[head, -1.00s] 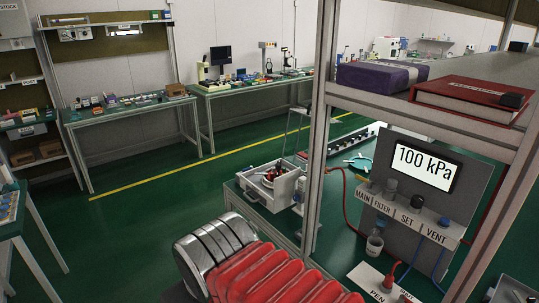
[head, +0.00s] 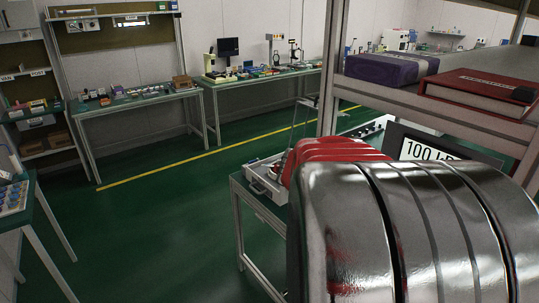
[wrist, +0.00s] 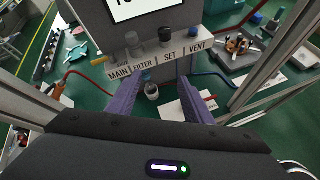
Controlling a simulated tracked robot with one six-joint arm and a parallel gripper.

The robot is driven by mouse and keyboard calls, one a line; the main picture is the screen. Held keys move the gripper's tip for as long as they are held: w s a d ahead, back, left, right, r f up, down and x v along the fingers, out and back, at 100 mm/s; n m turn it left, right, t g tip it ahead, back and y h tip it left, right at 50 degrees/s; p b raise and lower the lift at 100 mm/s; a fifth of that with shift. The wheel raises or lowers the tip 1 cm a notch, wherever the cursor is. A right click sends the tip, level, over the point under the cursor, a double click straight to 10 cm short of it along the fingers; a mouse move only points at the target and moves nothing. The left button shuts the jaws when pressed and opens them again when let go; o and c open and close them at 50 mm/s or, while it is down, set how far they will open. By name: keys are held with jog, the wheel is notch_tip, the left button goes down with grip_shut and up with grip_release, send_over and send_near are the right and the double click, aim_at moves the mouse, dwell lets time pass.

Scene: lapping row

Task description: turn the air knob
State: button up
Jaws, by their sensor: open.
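The air panel (wrist: 180,68) stands ahead, its strip labelled MAIN, FILTER, SET and VENT. In the wrist view, a black knob (wrist: 165,34) sits above SET and a grey knob (wrist: 132,40) is to its left. I cannot tell which is the air knob. My gripper (wrist: 159,82) is open, its two purple fingers apart and empty, low in front of the label strip. A clear filter bowl (wrist: 152,91) shows between the fingers. In the head view my arm hides the knobs; part of the display (head: 430,150) shows.
A shelf post (head: 333,70) stands left of the panel. A purple box (head: 391,68) and red binder (head: 478,88) lie on the shelf above. Red tubing (wrist: 85,78) and blue tubing (wrist: 215,75) run beside the panel. An open drawer (head: 265,175) is at left.

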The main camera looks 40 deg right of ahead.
jog(key=s+d+n+g+h, duration=0.1)
jog(key=s+d+n, duration=0.1)
jog(key=d, duration=0.4)
jog(key=shift+s+d+r+n+g, duration=0.3)
jog(key=shift+s+d, duration=0.05)
jog(key=shift+s, duration=0.3)
jog(key=x, duration=1.4)
jog(key=shift+a, duration=0.1)
jog(key=shift+c, duration=0.4)
jog(key=shift+w, duration=0.1)
jog(key=c, duration=1)
